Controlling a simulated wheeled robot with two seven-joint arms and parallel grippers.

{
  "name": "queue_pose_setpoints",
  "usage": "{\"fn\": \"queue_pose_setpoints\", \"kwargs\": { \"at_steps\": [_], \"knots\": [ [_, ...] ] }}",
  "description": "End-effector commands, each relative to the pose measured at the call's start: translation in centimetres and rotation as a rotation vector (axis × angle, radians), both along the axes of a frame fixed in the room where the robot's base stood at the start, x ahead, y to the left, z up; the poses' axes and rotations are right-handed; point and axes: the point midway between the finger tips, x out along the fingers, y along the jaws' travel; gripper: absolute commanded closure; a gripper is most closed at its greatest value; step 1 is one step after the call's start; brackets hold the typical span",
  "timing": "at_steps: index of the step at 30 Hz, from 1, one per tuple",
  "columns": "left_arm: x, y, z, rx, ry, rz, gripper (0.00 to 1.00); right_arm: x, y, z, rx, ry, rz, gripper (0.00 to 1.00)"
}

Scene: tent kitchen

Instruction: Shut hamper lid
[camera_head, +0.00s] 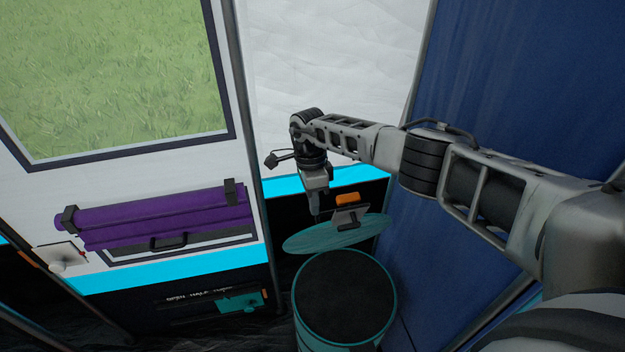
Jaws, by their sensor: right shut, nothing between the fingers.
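The hamper (391,318) is a round teal bin with a dark opening facing up, at the lower middle of the head view. Its lid (310,241) is a teal, wood-grained disc. It stands open and tilted above the far rim, seen at a shallow angle. A small grey bracket-like piece (350,217) sits at the lid's upper right part. My right gripper (318,217) points down with its fingers shut and empty, at the lid's upper edge. I cannot tell whether the fingertips touch the lid or stay just behind it. My left gripper is out of view.
A blue fabric wall (480,75) rises close on the right. A white tent wall with a window stands behind, with a purple roll (150,218) strapped below the window. An orange piece (347,198) shows behind the lid. A dark panel with a teal fitting (240,303) is left of the hamper.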

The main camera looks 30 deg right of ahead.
Motion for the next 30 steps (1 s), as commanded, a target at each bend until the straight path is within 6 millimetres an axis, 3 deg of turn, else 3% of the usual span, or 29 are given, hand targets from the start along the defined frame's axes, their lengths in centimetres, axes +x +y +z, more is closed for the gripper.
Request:
{"fn": "queue_pose_setpoints", "kwargs": {
  "at_steps": [1, 6, 14, 21, 26, 30],
  "knots": [
    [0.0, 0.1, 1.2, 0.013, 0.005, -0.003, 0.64, -0.9, 0.0, 0.7, 0.002, 0.002, 0.002, 1.0],
    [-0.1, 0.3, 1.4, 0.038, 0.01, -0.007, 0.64, -2.4, 0.4, -0.2, 0.001, 0.0, 0.0, 1.0],
    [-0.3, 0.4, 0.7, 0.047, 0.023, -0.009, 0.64, -2.9, 0.6, -0.7, 0.001, -0.001, -0.001, 1.0],
    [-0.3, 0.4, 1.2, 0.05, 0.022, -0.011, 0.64, -3.3, 0.6, -0.6, 0.001, 0.0, -0.001, 1.0],
    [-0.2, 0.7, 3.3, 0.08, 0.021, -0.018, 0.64, -6.4, 1.2, -0.9, -0.001, 0.004, 0.002, 1.0],
    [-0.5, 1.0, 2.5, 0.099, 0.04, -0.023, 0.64, -9.0, 1.9, -2.4, 0.001, 0.002, 0.001, 1.0]
  ]
}}
